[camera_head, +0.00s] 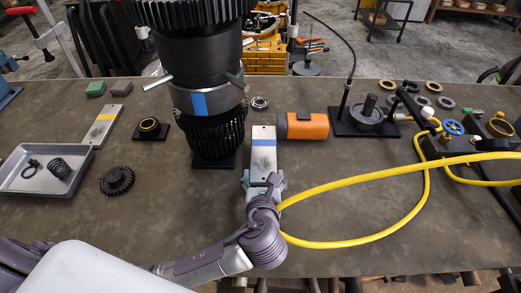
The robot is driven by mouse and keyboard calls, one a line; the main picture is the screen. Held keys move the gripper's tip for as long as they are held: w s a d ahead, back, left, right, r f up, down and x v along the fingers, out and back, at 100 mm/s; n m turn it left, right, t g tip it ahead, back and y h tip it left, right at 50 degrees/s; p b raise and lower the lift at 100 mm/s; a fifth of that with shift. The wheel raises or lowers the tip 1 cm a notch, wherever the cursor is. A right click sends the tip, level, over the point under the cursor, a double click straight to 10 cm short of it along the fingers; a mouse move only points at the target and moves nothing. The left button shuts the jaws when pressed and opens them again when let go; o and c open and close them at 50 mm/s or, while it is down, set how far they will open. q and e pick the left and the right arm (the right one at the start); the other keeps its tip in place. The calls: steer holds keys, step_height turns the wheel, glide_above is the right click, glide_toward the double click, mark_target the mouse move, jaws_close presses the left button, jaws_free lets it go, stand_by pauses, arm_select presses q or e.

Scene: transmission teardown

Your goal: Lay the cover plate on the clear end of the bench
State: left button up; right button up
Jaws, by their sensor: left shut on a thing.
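A flat silver cover plate with a blue stripe (263,158) is at mid-bench, just right of the tall dark gear assembly. My left gripper (264,183) is shut on the near end of this plate. I cannot tell whether the plate touches the bench or is held just above it. A similar silver plate with a yellow stripe (102,128) lies on the bench (190,215) at the left, near the tray. My right gripper is not in view.
The gear assembly (207,60) stands at the back centre. An orange device (305,126) lies right of the plate. A yellow hose (375,242) loops across the right. A metal tray (85,187) holds a spring; a dark gear (117,180) lies beside it. The front-centre bench is mostly bare.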

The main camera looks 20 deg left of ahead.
mark_target(263, 152)
arm_select(q)
steer(key=w, duration=0.1)
steer(key=w+a, duration=0.1)
steer(key=w, duration=0.2)
steer(key=shift+w+a+r+p, duration=0.25)
steer(key=shift+a+r+p, duration=0.05)
steer(key=shift+p, duration=0.1)
steer(key=w, duration=0.2)
steer(key=w+a, duration=0.1)
steer(key=w, duration=0.1)
steer(key=shift+w+a+p, duration=0.1)
steer(key=shift+w+p, duration=0.1)
steer(key=shift+p, duration=0.2)
steer(key=shift+w+a+f, duration=0.15)
steer(key=shift+w, duration=0.2)
steer(key=shift+w+f, duration=0.1)
steer(key=shift+f, duration=0.05)
step_height(263, 152, down, 2)
steer(key=shift+f, duration=0.1)
steer(key=shift+f+p, duration=0.3)
steer(key=shift+f, duration=0.2)
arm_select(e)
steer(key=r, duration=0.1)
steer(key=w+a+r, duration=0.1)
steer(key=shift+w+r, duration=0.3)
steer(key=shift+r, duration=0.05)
